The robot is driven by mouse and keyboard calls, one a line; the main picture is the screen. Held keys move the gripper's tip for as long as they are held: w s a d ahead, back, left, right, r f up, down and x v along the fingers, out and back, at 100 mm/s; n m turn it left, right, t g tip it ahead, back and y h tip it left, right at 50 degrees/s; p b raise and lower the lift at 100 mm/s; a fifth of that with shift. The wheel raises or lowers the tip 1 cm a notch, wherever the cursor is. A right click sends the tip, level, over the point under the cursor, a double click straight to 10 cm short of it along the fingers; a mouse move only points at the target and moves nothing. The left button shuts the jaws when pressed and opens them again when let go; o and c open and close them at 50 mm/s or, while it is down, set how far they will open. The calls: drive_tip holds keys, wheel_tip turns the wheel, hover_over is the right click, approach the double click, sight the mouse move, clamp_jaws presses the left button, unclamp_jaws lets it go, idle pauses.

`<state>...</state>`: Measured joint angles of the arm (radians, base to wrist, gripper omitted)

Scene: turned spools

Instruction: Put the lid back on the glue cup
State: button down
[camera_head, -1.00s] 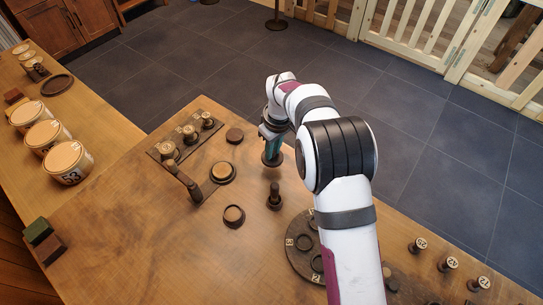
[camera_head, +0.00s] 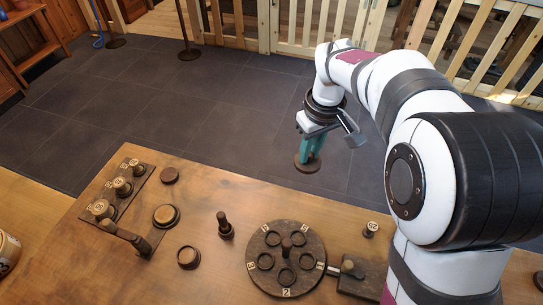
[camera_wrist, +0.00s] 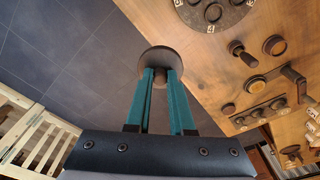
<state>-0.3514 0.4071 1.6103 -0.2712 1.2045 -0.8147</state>
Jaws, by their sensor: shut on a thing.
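My gripper (camera_head: 312,148) is shut on the knob of a dark brown round lid (camera_head: 306,163). The lid hangs below the teal fingers, in the air, seen against the floor past the table's far edge. In the wrist view the lid (camera_wrist: 157,61) sits at the tips of my gripper (camera_wrist: 161,76). On the table stand a wide round pot with a tan top (camera_head: 165,216) and a smaller dark round cup (camera_head: 188,257); I cannot tell for sure which is the glue cup. Both are left of the lid and apart from it.
A dark peg-shaped spool (camera_head: 225,226) stands between the cup and a round numbered turntable (camera_head: 256,236). A flat dark disc (camera_head: 170,175) lies near the far edge. A rack with several spools (camera_head: 135,193) is at left.

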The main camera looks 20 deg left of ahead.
drive_tip(key=s+d+r+m, duration=0.4)
drive_tip(key=d+r+m, duration=0.2)
drive_tip(key=d, duration=0.4)
drive_tip(key=s+a+f+n, duration=0.3)
drive_tip(key=a+f, duration=0.1)
drive_tip(key=a, duration=0.6)
drive_tip(key=s+a+f+n, duration=0.3)
drive_tip(key=a+f+n, duration=0.1)
drive_tip(key=a, duration=0.6)
drive_tip(key=s+a+f+n, duration=0.65)
drive_tip(key=s+a, duration=0.55)
drive_tip(key=s, duration=0.2)
drive_tip(key=shift+m+y, duration=0.3)
drive_tip(key=shift+m, duration=0.15)
drive_tip(key=shift+w+a+f, duration=0.1)
drive_tip(key=shift+w+f, duration=0.05)
drive_tip(key=shift+f, duration=1.5)
drive_tip(key=shift+w+f, duration=0.1)
drive_tip(key=shift+f, duration=1.5)
drive_tip(key=shift+f, duration=0.75)
drive_tip(key=c, duration=0.7)
unclamp_jaws()
